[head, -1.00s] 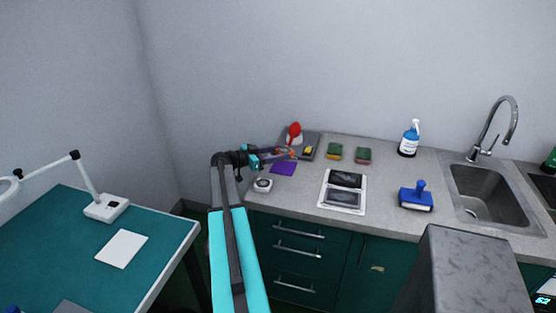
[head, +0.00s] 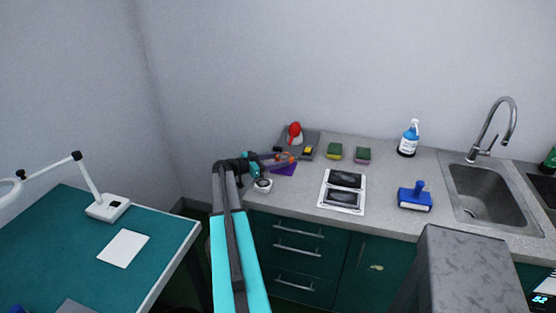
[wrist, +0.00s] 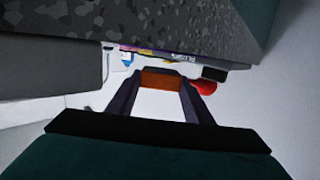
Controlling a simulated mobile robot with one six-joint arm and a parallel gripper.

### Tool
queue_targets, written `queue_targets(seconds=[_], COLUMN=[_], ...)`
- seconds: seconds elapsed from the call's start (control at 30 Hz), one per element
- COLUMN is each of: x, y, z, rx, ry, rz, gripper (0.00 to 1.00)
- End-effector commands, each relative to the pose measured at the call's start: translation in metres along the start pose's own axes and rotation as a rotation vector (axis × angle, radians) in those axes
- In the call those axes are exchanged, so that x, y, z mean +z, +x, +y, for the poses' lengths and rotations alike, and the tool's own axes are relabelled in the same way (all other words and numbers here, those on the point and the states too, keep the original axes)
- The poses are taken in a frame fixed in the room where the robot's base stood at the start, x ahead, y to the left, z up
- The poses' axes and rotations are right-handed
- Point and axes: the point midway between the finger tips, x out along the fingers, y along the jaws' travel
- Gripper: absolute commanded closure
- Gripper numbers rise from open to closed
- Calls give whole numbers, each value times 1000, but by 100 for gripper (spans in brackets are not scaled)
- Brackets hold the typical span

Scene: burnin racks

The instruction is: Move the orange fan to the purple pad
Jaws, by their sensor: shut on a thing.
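The orange fan (head: 286,157) is small in the head view, at the end of my arm over the left part of the counter. My gripper (head: 283,158) is shut on it. In the wrist view the fan (wrist: 160,79) shows as an orange block between the two dark fingers of my gripper (wrist: 160,84). The purple pad (head: 287,171) lies on the counter, partly hidden behind my gripper and the fan. I cannot tell whether the fan touches the pad or hangs above it.
A grey tray (head: 311,140) with a red item (head: 295,130) stands just behind. A small white device (head: 263,185) sits left of the pad.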

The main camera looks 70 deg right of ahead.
Motion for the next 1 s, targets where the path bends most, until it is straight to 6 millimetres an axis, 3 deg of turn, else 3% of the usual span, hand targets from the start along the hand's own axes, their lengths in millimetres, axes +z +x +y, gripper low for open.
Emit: queue_targets(seconds=[0.93, 0.97, 1.0], x=[12, 12, 12], y=[2, 2, 2], z=[0, 0, 0], rx=[0, 0, 0], ry=[-1, 0, 0], rz=[0, 0, 0], gripper=[80, 50, 44])
